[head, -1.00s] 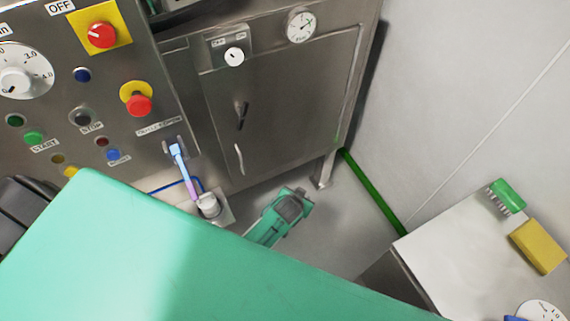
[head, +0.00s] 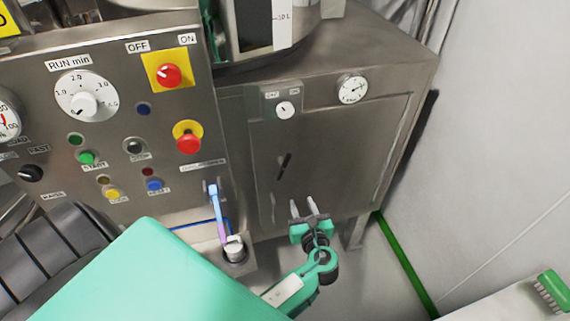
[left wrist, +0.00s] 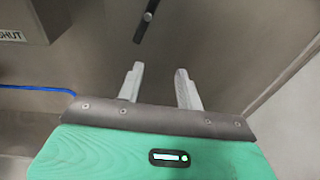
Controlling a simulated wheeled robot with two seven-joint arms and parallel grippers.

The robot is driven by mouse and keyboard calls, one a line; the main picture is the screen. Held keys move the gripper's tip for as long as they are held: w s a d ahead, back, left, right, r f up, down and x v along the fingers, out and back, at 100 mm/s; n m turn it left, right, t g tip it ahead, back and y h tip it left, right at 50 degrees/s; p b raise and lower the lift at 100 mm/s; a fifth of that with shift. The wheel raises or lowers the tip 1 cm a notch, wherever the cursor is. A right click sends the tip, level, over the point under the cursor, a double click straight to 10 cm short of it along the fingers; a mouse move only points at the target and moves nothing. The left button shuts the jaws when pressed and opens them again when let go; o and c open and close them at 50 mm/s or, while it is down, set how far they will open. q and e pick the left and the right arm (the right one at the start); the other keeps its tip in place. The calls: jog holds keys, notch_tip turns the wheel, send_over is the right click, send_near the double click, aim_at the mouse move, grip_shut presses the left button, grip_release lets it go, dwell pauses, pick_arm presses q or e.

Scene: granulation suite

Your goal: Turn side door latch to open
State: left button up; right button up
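The side door (head: 345,150) is a flat steel panel on the front of the machine cabinet and looks closed. Its latch (head: 285,165) is a short dark lever, tilted slightly off vertical, near the door's left side. The latch also shows at the top of the left wrist view (left wrist: 145,20). My left gripper (head: 302,203) is open and empty, just below the latch and apart from it. In the left wrist view its two pale fingers (left wrist: 158,78) point toward the door with a gap between them. My right gripper is not in view.
A control panel (head: 110,130) with buttons and a red emergency stop stands left of the door. A blue-and-purple lever (head: 217,205) sticks out near its lower right corner. A gauge (head: 352,88) and a small knob (head: 285,110) sit above the door. A green brush (head: 552,290) lies at lower right.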

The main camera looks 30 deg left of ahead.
aim_at(286, 165)
pick_arm(q)
jog(key=w+a+r+m+p, duration=0.1)
jog(key=w+a, duration=0.1)
jog(key=a, duration=0.1)
jog(key=w+a+r+m+y+p, duration=0.1)
jog(key=w+a, duration=0.2)
jog(key=a, duration=0.1)
jog(key=w+a+r+y+p, duration=0.1)
jog(key=w+a+r, duration=0.1)
jog(key=a, duration=0.1)
jog(key=shift+w+a+m, duration=0.2)
jog(key=shift+a+m, duration=0.1)
jog(key=shift+m, duration=0.1)
jog(key=shift+w+a, duration=0.3)
jog(key=shift+a, duration=0.05)
